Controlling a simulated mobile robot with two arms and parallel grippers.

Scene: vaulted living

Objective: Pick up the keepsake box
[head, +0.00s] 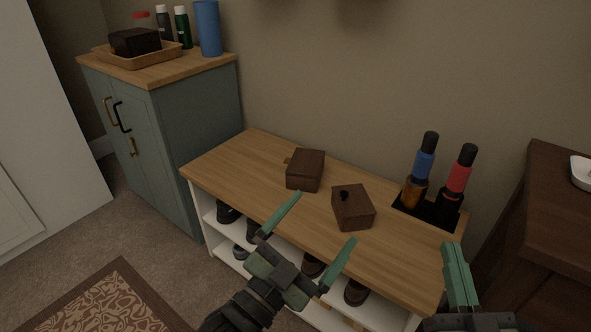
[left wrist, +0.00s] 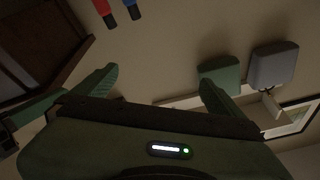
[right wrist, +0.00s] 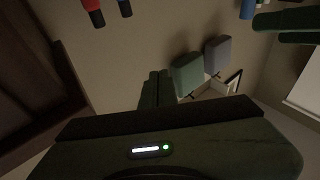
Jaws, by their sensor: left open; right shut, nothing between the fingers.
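Two small dark brown wooden boxes sit on the wooden bench top (head: 240,160). One box (head: 305,170) has a plain lid and stands further back and left; the other box (head: 352,207) has a small black knob and stands nearer. I cannot tell which is the keepsake box. My left gripper (head: 324,220) is open and empty, its fingers pointing toward the boxes from the bench's front side, apart from both as far as I can see. My right gripper (head: 455,248) is shut and empty by the bench's right end. Neither wrist view shows the boxes.
A black holder with blue-banded (head: 424,160) and red-banded (head: 460,172) bottles stands at the bench's right end. Shoes (head: 357,291) fill the shelves below. A teal cabinet (head: 190,130) with a tray (head: 150,61), bottles and blue cylinder (head: 207,28) stands left; a dark wooden unit (head: 556,200) right.

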